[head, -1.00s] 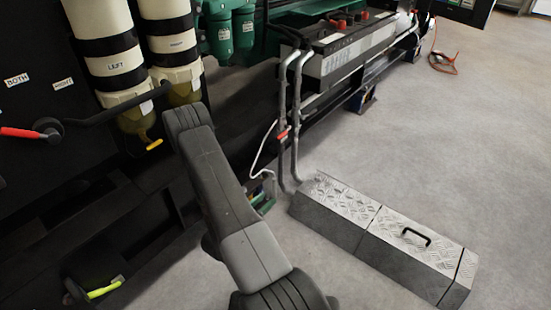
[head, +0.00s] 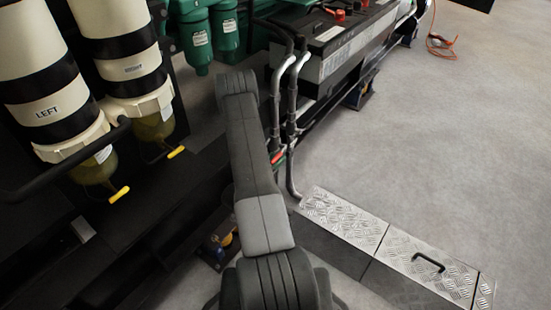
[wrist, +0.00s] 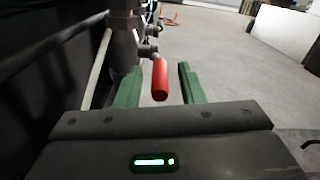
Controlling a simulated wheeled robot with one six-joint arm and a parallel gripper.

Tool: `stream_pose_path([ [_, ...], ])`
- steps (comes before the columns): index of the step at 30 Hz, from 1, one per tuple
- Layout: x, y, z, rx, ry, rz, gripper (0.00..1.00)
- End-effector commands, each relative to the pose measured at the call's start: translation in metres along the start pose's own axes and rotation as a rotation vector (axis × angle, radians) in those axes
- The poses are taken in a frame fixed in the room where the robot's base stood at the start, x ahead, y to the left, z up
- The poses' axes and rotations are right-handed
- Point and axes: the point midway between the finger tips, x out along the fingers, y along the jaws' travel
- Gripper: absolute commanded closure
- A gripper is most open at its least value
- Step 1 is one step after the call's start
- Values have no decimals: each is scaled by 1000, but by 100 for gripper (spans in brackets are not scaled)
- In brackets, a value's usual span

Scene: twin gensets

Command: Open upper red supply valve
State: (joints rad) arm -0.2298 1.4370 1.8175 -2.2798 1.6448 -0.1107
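A red valve handle (wrist: 160,78) hangs from a grey valve body on a vertical pipe (wrist: 122,45) in the wrist view. My gripper (wrist: 158,68) is open, its two green fingers standing on either side of the handle with gaps showing. In the head view a small red handle (head: 278,157) shows beside the grey pipes (head: 292,100), just right of my arm. My arm hides most of my gripper there. I cannot tell whether this is the upper or a lower valve.
Filter housings with yellow drain levers (head: 119,194) stand at the left. A battery box (head: 345,35) is behind the pipes. A checker-plate cover (head: 345,215) with a black handle lies on the floor at right.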

Motion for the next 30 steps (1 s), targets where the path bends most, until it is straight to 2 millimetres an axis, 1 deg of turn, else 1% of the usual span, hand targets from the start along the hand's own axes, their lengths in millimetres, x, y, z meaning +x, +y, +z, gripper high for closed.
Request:
stream_pose_path([
  [4, 8, 0, 0, 0, 0, 0, 64],
  [12, 8, 0, 0, 0, 0, 1, 64],
  [14, 8, 0, 0, 0, 0, 1, 74],
  [15, 8, 0, 0, 0, 0, 1, 82],
  [18, 8, 0, 0, 0, 0, 1, 100],
  [26, 7, 1, 1, 0, 3, 2, 100],
  [30, 2, 7, 5, 0, 21, 7, 100],
])
